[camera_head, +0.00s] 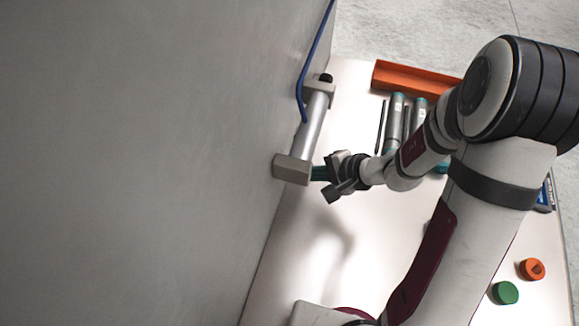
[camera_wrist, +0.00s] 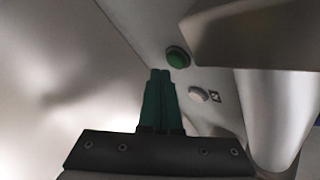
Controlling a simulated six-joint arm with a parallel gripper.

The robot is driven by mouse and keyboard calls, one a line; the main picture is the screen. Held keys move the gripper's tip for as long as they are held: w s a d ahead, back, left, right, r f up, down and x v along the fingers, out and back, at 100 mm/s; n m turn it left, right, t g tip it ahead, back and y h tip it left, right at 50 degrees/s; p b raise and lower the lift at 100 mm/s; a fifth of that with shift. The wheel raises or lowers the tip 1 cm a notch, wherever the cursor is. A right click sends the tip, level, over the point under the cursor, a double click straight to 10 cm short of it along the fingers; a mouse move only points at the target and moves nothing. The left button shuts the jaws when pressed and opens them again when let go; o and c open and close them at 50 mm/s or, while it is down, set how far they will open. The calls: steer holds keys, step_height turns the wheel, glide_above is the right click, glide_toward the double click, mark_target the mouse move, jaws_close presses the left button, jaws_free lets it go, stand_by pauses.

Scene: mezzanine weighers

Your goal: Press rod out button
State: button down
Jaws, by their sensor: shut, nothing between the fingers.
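In the wrist view a green round button (camera_wrist: 178,57) and a white round button (camera_wrist: 198,94) sit on a pale wall panel. A small dark pictogram (camera_wrist: 216,97) is beside the white one. I cannot tell from it which button is for rod out. My gripper (camera_wrist: 160,73) is shut and empty, its teal fingertips just left of and below the green button. I cannot tell whether they touch the panel. In the head view my gripper (camera_head: 318,173) is beside the lower end block of a cylinder (camera_head: 313,125) on the grey wall; no buttons show there.
The cylinder's end block (camera_wrist: 255,35) juts out close to the buttons. An orange tray (camera_head: 410,77), grey-teal cylinders (camera_head: 395,118), an orange cap (camera_head: 532,269) and a green cap (camera_head: 505,293) are on the white table (camera_head: 300,235).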

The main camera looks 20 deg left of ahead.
steer(key=shift+a, duration=0.1)
stand_by(0.5)
steer(key=shift+a, duration=0.35)
steer(key=shift+a, duration=0.4)
stand_by(0.5)
stand_by(0.3)
steer(key=shift+d, duration=0.85)
steer(key=d, duration=0.5)
steer(key=shift+r, duration=0.1)
stand_by(0.5)
